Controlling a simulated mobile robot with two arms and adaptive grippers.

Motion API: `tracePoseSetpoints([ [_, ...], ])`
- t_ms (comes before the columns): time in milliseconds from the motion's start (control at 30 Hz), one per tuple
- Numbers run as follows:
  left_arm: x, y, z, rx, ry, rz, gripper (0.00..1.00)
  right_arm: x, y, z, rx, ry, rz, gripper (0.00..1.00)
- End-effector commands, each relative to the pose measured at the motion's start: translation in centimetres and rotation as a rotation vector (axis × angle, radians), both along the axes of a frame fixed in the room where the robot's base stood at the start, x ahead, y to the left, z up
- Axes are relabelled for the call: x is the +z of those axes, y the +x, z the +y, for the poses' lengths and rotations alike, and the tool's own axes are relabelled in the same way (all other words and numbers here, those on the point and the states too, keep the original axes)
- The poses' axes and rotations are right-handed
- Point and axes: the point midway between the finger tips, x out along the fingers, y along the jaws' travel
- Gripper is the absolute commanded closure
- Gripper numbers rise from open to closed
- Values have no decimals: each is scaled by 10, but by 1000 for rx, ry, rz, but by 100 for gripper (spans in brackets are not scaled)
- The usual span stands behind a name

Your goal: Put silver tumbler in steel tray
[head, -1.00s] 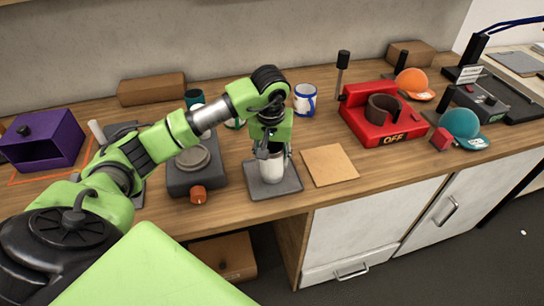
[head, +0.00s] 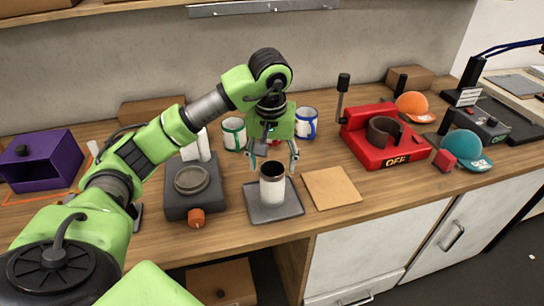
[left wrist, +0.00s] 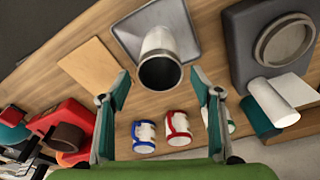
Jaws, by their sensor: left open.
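The silver tumbler (head: 272,190) is a whitish-grey cup with a dark inside. It stands upright in the grey steel tray (head: 258,215), on the counter's front part. The left wrist view shows the tumbler (left wrist: 161,45) mouth-on, with the tray (left wrist: 188,28) around its base. My left gripper (head: 274,165) is open and empty just above the tumbler, its fingers spread to either side of the rim. Both fingers also show in the left wrist view (left wrist: 158,84), apart from the tumbler. My right gripper is not in view.
A tan square board (head: 331,188) lies right of the tray, and a dark device with a round plate (head: 192,180) stands left. Several mugs, including a blue-trimmed one (head: 306,123), stand behind. A red machine (head: 382,140) and a purple box (head: 40,160) stand farther out.

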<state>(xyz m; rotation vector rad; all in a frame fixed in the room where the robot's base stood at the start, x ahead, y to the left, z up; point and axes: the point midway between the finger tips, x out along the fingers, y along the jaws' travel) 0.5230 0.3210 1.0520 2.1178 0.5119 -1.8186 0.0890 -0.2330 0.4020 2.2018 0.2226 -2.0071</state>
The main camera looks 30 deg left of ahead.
Motion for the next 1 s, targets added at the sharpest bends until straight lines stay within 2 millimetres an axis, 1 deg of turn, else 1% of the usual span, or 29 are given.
tracePoseSetpoints([
  [67,16,-1,-1,-1,1,-5,41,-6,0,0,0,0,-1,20],
  [133,27,-2,-1,0,1,-4,41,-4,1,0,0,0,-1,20],
  [300,39,-5,-3,-1,1,-1,41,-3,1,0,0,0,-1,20],
  [1000,40,-6,-3,0,0,1,41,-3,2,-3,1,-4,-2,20],
])
